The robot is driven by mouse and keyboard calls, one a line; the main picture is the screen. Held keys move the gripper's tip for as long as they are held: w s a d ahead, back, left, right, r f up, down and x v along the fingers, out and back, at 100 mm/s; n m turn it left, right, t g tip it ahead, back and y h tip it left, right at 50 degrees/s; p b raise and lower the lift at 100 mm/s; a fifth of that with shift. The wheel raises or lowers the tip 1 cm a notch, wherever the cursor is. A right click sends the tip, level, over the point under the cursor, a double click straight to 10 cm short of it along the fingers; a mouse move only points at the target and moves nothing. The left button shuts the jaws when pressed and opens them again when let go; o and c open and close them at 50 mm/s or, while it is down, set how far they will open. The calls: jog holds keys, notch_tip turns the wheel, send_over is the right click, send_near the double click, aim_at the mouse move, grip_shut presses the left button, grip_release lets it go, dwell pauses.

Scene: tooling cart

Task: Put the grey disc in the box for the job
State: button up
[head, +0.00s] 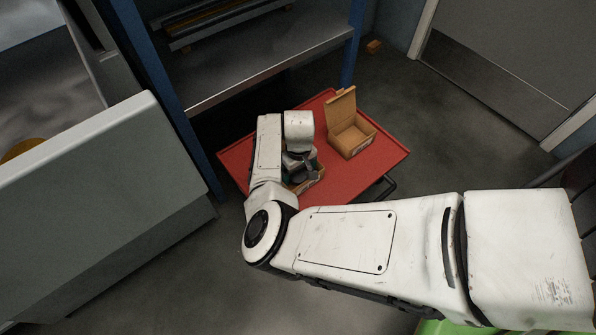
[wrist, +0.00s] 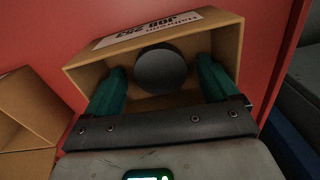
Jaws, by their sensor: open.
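The grey disc (wrist: 160,68) is dark and round. In the wrist view it shows within the outline of an open cardboard box (wrist: 222,40), near the labelled wall. I cannot tell whether it rests on the box floor. My gripper (wrist: 161,72) is open, with one teal finger on each side of the disc and a gap on both sides. In the head view my gripper (head: 302,172) is over this box (head: 314,184), and my arm hides much of it; the disc is not clear there.
A second cardboard box (head: 350,138) with its lid raised stands to the right on the red cart top (head: 376,158); part of it shows in the wrist view (wrist: 28,112). A metal shelf (head: 265,65) with blue posts stands behind. A grey cabinet (head: 110,200) is at left.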

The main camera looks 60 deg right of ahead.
aim_at(299, 174)
notch_tip(299, 174, up, 12)
jog(key=p, duration=0.6)
jog(key=s+d+r+h, duration=0.4)
jog(key=s+d+r, duration=0.35)
jog(key=d, duration=0.35)
jog(key=s+a+n+y, duration=0.1)
jog(key=s+a, duration=0.3)
jog(key=a, duration=0.4)
jog(key=s+a+f+n+y, duration=0.1)
jog(key=s+a, duration=0.3)
jog(key=a, duration=0.4)
jog(key=s+a+f+n+t+y, duration=0.1)
jog(key=s+a, duration=0.3)
jog(key=a, duration=0.4)
jog(key=shift+s+a+f+n+y, duration=0.2)
jog(key=shift+s+n+y, duration=0.1)
jog(key=shift+n, duration=0.1)
jog(key=shift+d, duration=0.1)
jog(key=shift+c, duration=0.3)
